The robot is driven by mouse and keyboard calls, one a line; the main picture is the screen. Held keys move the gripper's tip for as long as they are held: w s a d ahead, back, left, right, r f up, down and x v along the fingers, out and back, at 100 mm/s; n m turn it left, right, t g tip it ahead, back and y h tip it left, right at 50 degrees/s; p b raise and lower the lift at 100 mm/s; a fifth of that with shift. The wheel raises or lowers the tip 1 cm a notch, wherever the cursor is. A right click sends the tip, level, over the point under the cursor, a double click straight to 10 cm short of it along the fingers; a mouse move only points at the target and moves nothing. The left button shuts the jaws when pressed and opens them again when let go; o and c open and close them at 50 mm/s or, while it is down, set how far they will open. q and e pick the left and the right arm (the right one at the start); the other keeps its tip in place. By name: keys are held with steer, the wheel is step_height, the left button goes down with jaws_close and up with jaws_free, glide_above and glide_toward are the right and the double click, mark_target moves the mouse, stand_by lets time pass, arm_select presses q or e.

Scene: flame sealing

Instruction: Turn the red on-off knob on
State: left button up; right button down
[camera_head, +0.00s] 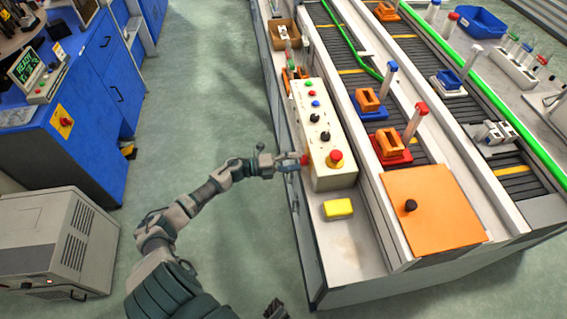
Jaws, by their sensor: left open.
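A control box (322,150) with several coloured buttons, two black knobs and a red mushroom button on a yellow base (335,159) stands on the near edge of the conveyor bench. A small red knob (305,159) shows on its left side face. My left gripper (292,163) is open at that side face, with its fingertips right by the red knob. I cannot tell whether they touch it. Another red knob on a yellow plate (65,121) is on the blue cabinet at the left. A dark piece at the bottom edge may be part of my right gripper (276,309).
A yellow block (338,209) lies in front of the control box. An orange plate with a black knob (432,212) covers the near conveyor end. Orange and red fixtures stand on the conveyors. A grey machine (62,240) stands at the left. The floor between is clear.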

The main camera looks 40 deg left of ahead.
arm_select(q)
steer(key=v, duration=1.1)
steer(key=shift+s+f, duration=0.1)
steer(key=shift+f, duration=0.05)
